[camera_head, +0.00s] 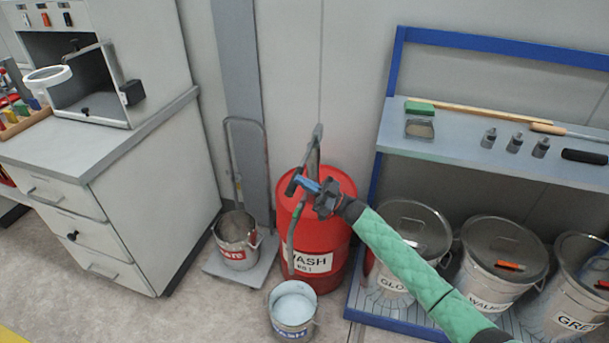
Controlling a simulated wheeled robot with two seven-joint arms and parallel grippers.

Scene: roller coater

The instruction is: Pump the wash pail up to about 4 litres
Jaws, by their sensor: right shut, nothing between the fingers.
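The wash pail (292,330) is a small metal pail with a blue-lettered label, standing on the floor in front of the red wash drum (340,235). A pale blue surface shows inside it, fairly near the rim; I cannot read litres. My right gripper (304,185) is shut and empty, over the drum's top beside the pump. A dark bar lies at its fingertips; I cannot tell whether they touch it. My left gripper is not in view.
A waste pail (236,240) stands on a scale platform (240,272) left of the drum. Lidded metal bins (412,230) stand on a blue-edged rack at right, under a shelf (460,145) with tools. A drawer cabinet (110,210) is at left. The front-left floor is clear.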

